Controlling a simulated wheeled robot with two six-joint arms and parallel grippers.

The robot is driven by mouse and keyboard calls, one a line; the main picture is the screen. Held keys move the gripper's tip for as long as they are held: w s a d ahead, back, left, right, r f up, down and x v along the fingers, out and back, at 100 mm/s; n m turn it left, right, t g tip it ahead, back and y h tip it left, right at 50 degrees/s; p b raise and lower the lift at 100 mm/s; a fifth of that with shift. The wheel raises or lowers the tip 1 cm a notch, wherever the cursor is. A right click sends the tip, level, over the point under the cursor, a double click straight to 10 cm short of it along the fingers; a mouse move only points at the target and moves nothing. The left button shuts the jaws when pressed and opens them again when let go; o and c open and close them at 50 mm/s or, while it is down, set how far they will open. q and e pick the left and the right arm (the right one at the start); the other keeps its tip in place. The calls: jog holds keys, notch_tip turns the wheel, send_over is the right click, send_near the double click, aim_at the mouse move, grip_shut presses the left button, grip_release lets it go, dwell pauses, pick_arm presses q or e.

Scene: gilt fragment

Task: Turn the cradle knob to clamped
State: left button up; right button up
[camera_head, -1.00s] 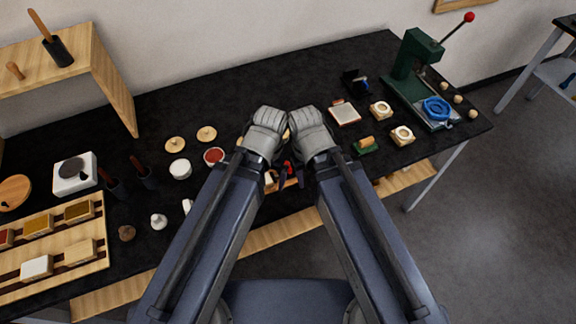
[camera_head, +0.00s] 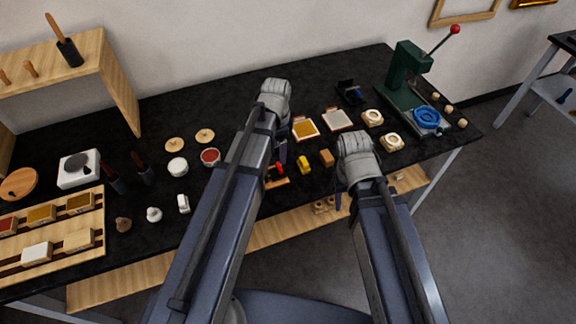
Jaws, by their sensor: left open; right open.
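I cannot tell for certain which thing is the cradle knob. A small red-topped piece (camera_head: 279,168) sits on the worktop with a wooden part just in front of it, partly hidden by my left arm. I see nothing held in either.
A green press (camera_head: 405,72) with a red-balled lever and a blue ring (camera_head: 427,117) stands at the right end. Square trays (camera_head: 305,129), a yellow piece (camera_head: 304,165) and a tan block (camera_head: 327,158) lie between my arms. Jars, a scale (camera_head: 78,169) and a wooden rack (camera_head: 52,240) fill the left.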

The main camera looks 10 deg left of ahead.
aim_at(279, 166)
pick_arm(q)
jog(key=shift+f+b, duration=3.9)
jog(key=shift+f, duration=0.05)
grip_shut()
